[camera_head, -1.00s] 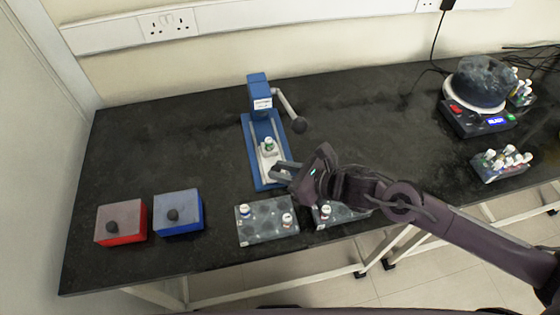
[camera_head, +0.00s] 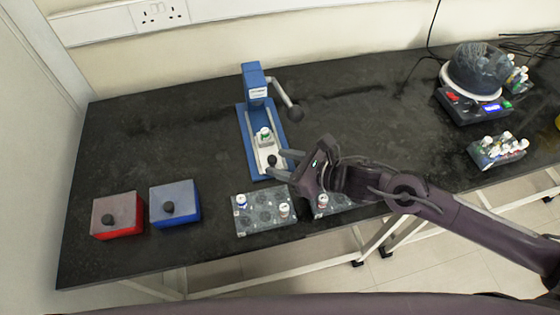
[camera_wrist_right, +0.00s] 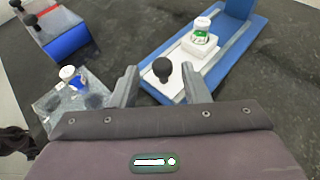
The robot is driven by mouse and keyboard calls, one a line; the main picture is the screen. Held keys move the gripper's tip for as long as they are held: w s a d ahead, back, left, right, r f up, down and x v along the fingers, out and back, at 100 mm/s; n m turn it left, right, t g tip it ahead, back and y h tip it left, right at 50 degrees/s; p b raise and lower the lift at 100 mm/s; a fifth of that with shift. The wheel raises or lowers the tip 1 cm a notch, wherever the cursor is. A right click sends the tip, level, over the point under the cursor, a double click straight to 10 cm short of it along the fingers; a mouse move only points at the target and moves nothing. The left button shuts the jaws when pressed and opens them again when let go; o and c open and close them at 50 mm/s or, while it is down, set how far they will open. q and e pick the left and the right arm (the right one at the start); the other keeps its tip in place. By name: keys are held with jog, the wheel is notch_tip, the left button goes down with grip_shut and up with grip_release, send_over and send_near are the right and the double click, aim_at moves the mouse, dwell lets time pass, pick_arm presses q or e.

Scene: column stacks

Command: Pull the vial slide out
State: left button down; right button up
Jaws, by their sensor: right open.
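The vial slide (camera_head: 268,150) is a white carriage with a black knob (camera_head: 272,160) at its near end, lying on the blue press base (camera_head: 248,140). A white-capped vial with a green label (camera_head: 264,134) stands upright in its block. My right gripper (camera_head: 275,166) is open at the near end of the slide. In the right wrist view the slide (camera_wrist_right: 180,85) and its knob (camera_wrist_right: 162,69) show ahead of and between the two open fingers (camera_wrist_right: 158,80); I see no grip on the knob. My left gripper is not in view.
Clear vial racks (camera_head: 262,217) stand at the table's near edge, one partly behind my right arm. A red box (camera_head: 118,216) and a blue box (camera_head: 175,205) stand at left. The press lever (camera_head: 284,93) hangs right of the press. A scale (camera_head: 474,110) and more vials (camera_head: 497,150) are at right.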

jog(key=v, duration=0.5)
jog(key=shift+s+d+f+b, duration=0.1)
jog(key=shift+s+b, duration=0.05)
jog(key=shift+b, duration=0.25)
jog(key=shift+v, duration=0.85)
